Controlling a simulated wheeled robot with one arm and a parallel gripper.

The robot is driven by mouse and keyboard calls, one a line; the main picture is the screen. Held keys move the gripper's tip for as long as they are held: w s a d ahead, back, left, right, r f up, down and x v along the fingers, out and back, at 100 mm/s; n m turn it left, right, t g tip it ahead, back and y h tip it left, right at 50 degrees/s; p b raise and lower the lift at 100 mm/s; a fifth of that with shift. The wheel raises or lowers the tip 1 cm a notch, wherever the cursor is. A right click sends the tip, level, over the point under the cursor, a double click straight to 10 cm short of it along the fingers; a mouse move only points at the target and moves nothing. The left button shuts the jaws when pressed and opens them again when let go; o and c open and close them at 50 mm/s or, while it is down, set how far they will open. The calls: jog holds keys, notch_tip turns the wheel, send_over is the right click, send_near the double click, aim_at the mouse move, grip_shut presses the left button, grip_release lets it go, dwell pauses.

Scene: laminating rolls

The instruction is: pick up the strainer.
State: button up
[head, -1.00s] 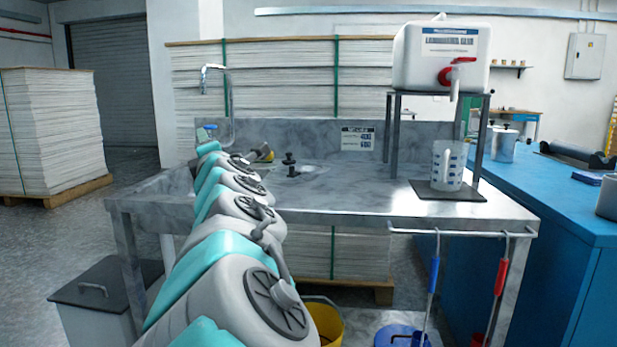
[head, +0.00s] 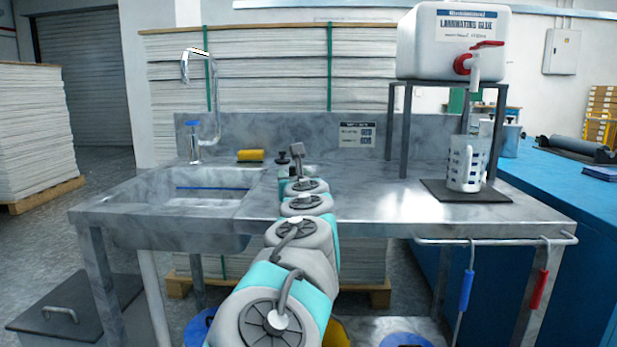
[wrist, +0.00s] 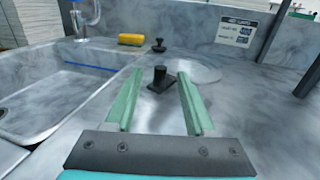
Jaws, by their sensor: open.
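A small black upright post on a flat black base (wrist: 160,79) stands on the steel counter in the wrist view, with a pale round disc (wrist: 197,71) just behind and to its right. I take these to be the strainer, but cannot tell whether they are one piece. My gripper (wrist: 160,71) is open, its two green fingers on either side of the post with clear gaps in the picture. Contact and height above the counter cannot be judged. In the head view my arm hides most of the gripper and this spot.
A black knob (wrist: 158,46) stands behind the post; it also shows in the head view (head: 283,157). A yellow sponge (head: 250,155) lies behind the sink basin (head: 205,190). At right are a measuring jug (head: 466,168) and a glue container (head: 455,40) on a stand.

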jog(key=shift+w+a+r+p, duration=0.1)
jog(key=shift+w+a, duration=0.05)
jog(key=shift+w, duration=0.65)
jog(key=shift+w+a+r+p, duration=0.1)
jog(key=shift+w+a+p, duration=0.1)
jog(key=shift+w, duration=0.65)
jog(key=shift+w+a+r+p, duration=0.1)
jog(key=shift+w+a, duration=0.05)
jog(key=shift+w, duration=0.65)
grip_shut()
